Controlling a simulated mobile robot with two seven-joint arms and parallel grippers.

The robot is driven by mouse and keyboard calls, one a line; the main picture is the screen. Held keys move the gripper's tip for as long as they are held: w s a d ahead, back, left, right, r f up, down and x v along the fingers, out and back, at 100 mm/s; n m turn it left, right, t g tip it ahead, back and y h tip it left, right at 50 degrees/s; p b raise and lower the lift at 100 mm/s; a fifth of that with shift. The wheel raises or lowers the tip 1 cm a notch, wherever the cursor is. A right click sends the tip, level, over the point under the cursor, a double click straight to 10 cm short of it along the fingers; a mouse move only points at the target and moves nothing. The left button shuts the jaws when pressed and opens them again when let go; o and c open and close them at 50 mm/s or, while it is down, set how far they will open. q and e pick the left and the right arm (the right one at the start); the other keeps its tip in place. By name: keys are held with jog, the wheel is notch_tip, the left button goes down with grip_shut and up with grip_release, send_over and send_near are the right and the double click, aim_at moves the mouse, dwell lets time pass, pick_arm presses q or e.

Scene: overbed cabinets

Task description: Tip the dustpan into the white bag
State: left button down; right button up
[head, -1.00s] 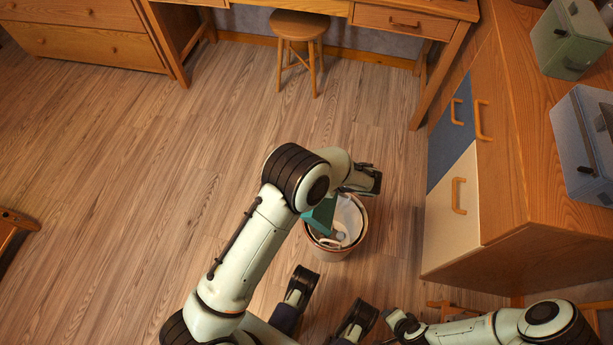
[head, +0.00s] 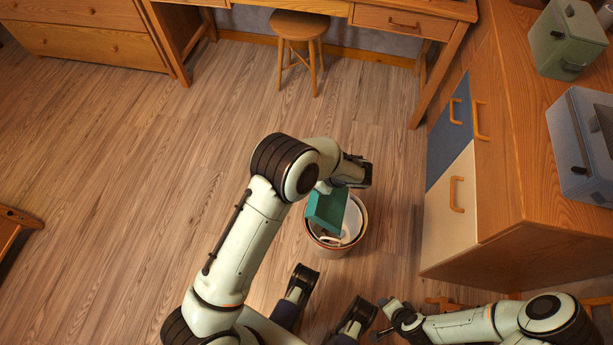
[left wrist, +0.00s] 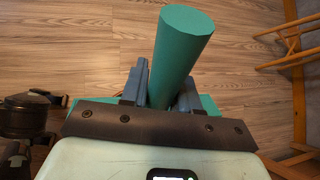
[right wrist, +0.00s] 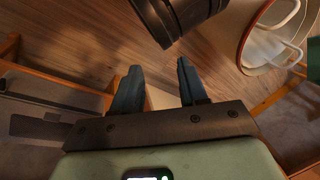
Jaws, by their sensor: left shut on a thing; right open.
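The teal dustpan (head: 327,209) is over the left part of a round bin, tilted, with its flat broad side showing in the head view. My left gripper (left wrist: 162,88) is shut on its thick round handle (left wrist: 186,42). The white bag (head: 353,222) lines the bin and is partly hidden by the dustpan and my left wrist. It also shows with its loop handles in the right wrist view (right wrist: 265,48). Whether anything is on the dustpan, I cannot see. My right gripper (right wrist: 156,68) is open and empty, away from the bin.
The bin (head: 325,251) stands on the wooden floor. A cabinet (head: 500,170) with blue and cream doors stands to its right, carrying grey-green (head: 566,38) and blue-grey (head: 582,145) boxes. A stool (head: 298,28) stands at the desk behind. The floor left of the bin is clear.

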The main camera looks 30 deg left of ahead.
pick_arm(q)
notch_tip(320, 180, up, 5)
jog(key=t+h+p, duration=0.1)
jog(key=h+p, duration=0.3)
jog(key=p, duration=0.1)
jog(key=shift+a+r+n+h, duration=0.1)
jog(key=shift+n+h, duration=0.2)
jog(key=shift+h, duration=0.1)
notch_tip(320, 180, up, 3)
jog(key=t+h+p, duration=0.1)
jog(key=h+p, duration=0.2)
jog(key=p, duration=0.1)
jog(key=shift+p, duration=0.45)
jog(key=shift+h, duration=0.3)
pick_arm(e)
jog(key=s+a+r+g+y, duration=0.1)
jog(key=s+a+r+g, duration=0.2)
jog(key=s+r, duration=0.7)
jog(key=shift+a+n+g, duration=0.3)
jog(key=shift+a+n, duration=0.1)
jog(key=shift+r, duration=0.1)
